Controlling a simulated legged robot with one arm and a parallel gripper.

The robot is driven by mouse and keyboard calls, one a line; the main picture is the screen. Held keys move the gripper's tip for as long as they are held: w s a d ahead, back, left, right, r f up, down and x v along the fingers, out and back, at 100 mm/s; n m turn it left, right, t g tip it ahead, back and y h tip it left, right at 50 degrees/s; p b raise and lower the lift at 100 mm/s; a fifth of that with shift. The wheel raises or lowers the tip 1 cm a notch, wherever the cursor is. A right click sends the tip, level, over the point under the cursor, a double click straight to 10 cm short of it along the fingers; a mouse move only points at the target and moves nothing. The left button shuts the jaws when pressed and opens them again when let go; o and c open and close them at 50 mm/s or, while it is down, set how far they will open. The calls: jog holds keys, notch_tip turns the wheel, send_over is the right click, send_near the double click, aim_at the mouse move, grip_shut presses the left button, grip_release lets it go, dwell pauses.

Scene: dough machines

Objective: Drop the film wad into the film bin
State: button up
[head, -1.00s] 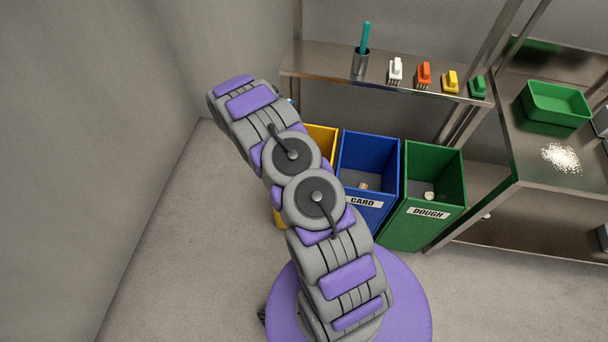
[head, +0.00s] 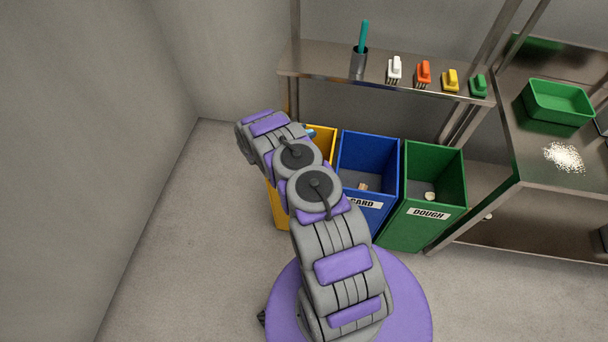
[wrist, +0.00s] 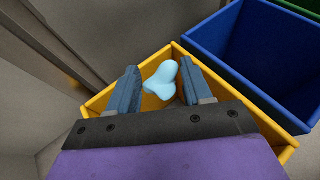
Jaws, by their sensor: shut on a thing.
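The film wad (wrist: 160,80) is a pale blue lump between the two fingers of my gripper (wrist: 157,86) in the wrist view. My gripper is shut on it. The wad appears over the opening of the yellow bin (wrist: 269,131), whose walls surround the fingers in the picture; how high above the bin it is I cannot tell. In the head view the yellow bin (head: 325,143) stands left of the blue bin, partly hidden behind my arm. Its label is hidden.
The blue bin (head: 367,155) labelled CARD stands right of the yellow bin, then the green bin (head: 434,172) labelled DOUGH. A metal shelf (head: 325,62) with several brushes and a cup hangs above the bins. A wall is close on the left.

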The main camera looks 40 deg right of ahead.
notch_tip(320, 180, down, 2)
jog(key=shift+f, duration=0.15)
jog(key=shift+a+f, duration=0.1)
jog(key=shift+f, duration=0.1)
jog(key=shift+a, duration=0.1)
jog(key=shift+r, duration=0.1)
jog(key=o, duration=1.1)
jog(key=shift+d, duration=0.2)
jog(key=shift+c, duration=0.2)
jog(key=shift+a, duration=0.1)
